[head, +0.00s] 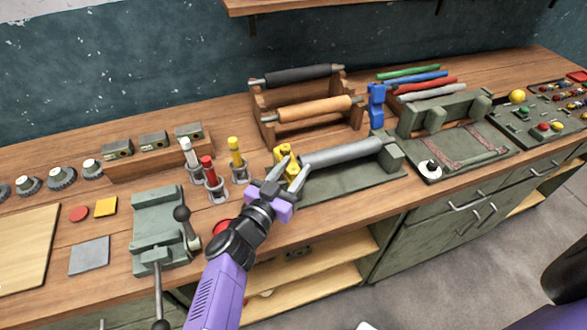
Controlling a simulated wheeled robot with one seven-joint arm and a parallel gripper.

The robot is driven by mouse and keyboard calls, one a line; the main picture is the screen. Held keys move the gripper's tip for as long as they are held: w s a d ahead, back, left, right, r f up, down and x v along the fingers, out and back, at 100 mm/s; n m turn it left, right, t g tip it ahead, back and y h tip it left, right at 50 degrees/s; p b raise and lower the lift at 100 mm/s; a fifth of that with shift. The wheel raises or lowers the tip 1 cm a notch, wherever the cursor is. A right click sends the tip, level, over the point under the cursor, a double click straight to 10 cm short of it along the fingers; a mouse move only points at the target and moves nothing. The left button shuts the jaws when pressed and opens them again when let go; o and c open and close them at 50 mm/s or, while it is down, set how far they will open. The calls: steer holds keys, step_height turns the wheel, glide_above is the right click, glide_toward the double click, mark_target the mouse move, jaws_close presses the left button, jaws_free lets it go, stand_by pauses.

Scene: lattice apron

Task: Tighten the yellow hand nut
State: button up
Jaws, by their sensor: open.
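The yellow hand nut (287,161) sits at the left end of a grey roller (343,153) on a dark green base plate (341,186). My gripper (288,172) is open, with its two grey fingers pointing at the nut from the front. The fingers overlap the nut in the head view and hide part of it. I cannot tell whether they touch it.
Upright white, red and yellow handles (235,152) stand in holders just left of my gripper. A green vise (160,222) with levers is further left. A wooden rack (305,134) with two rollers stands behind. A blue clamp-like part (376,105) is behind the grey roller.

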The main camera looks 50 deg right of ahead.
steer(key=s+a+b, duration=0.1)
steer(key=a+b, duration=0.1)
steer(key=a, duration=0.5)
steer(key=shift+a, duration=0.25)
